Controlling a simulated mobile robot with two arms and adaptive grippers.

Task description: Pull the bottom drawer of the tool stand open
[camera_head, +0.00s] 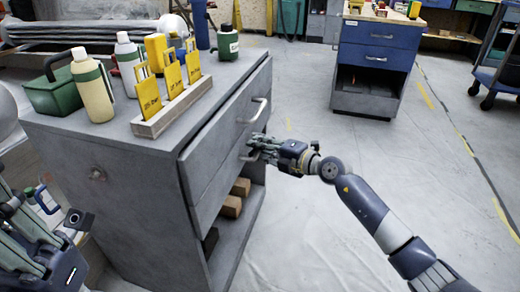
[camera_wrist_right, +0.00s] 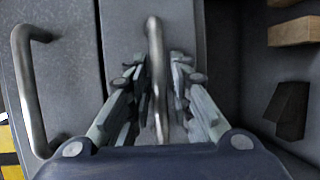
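The grey tool stand (camera_head: 120,190) fills the left of the head view. Its top drawer (camera_head: 225,128) and the bottom drawer (camera_head: 222,175) below look shut. The bottom drawer's curved metal handle (camera_wrist_right: 155,60) runs between the fingers of my right gripper (camera_wrist_right: 158,85) in the right wrist view. The fingers are open, one on each side of the handle, with gaps showing. In the head view my right gripper (camera_head: 262,150) hides part of this handle. The top drawer's handle (camera_wrist_right: 32,90) is to the left in the wrist view. My left gripper (camera_head: 45,205) shows partly at lower left.
Below the drawers is an open shelf with wooden blocks (camera_head: 231,206). Bottles (camera_head: 92,88), a green box (camera_head: 52,92) and a rack of yellow cards (camera_head: 172,108) stand on top. A blue cabinet (camera_head: 374,50) stands farther back. The floor right of the stand is clear.

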